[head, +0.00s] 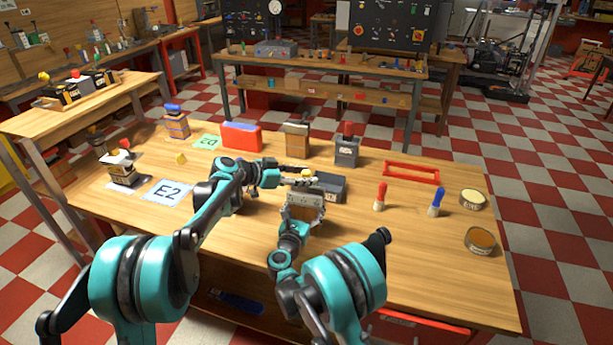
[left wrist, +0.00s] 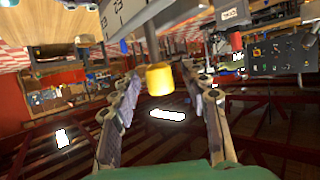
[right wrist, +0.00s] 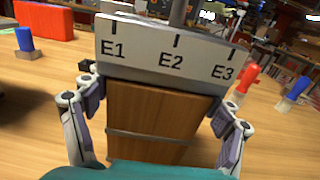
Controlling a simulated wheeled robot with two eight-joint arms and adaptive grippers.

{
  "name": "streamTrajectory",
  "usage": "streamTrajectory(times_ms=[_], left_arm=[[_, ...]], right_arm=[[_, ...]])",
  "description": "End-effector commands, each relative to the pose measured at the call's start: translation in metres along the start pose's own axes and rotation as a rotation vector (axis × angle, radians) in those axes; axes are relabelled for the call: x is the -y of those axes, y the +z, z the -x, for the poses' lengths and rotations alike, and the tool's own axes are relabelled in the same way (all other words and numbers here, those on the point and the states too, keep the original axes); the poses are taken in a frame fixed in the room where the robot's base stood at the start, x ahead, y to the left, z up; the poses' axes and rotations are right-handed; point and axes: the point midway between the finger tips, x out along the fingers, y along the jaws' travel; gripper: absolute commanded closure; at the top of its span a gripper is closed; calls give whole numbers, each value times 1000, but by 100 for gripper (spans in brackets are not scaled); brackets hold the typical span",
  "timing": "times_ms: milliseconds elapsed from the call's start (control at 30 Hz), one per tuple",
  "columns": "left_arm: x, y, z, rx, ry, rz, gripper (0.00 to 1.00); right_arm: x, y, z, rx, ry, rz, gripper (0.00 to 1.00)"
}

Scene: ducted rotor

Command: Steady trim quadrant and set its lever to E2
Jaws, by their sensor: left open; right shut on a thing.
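The trim quadrant (head: 305,208) stands at the middle of the table, with a wooden body and a pale scale plate. In the right wrist view its scale plate (right wrist: 170,50) reads E1, E2, E3. The lever shaft (right wrist: 180,12) rises behind the plate, in line with the E2 mark from this angle. My right gripper (right wrist: 155,130) is shut on the wooden body, one finger on each side. The lever's yellow knob (left wrist: 159,79) is between the fingers of my left gripper (left wrist: 162,95), which is open with gaps on both sides. The knob (head: 306,173) is small in the head view.
A card marked E2 (head: 168,192) lies at left, near another lever device (head: 122,170). A dark box (head: 331,187) is close right of the quadrant. A red-and-blue box (head: 241,136) stands behind. A red frame (head: 411,173) and two tins (head: 480,240) are at right. The front right is clear.

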Motion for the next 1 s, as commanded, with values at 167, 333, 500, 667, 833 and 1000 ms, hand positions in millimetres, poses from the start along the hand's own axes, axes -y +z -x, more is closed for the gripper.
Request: streamTrajectory(times_ms=[167,333,500,667,833,1000], left_arm=[[1,0,38,0,-4,3,54],[0,0,74,0,-3,2,54],[0,0,99,1,-2,0,54],[0,0,107,0,-1,0,54],[0,0,108,0,-1,0,54],[0,0,108,0,-1,0,54]], right_arm=[[0,0,0,0,-1,0,62],[0,0,0,0,-1,0,62],[0,0,0,0,-1,0,62],[0,0,0,0,-1,0,62],[1,0,0,0,-1,0,62],[0,0,0,0,-1,0,62]])
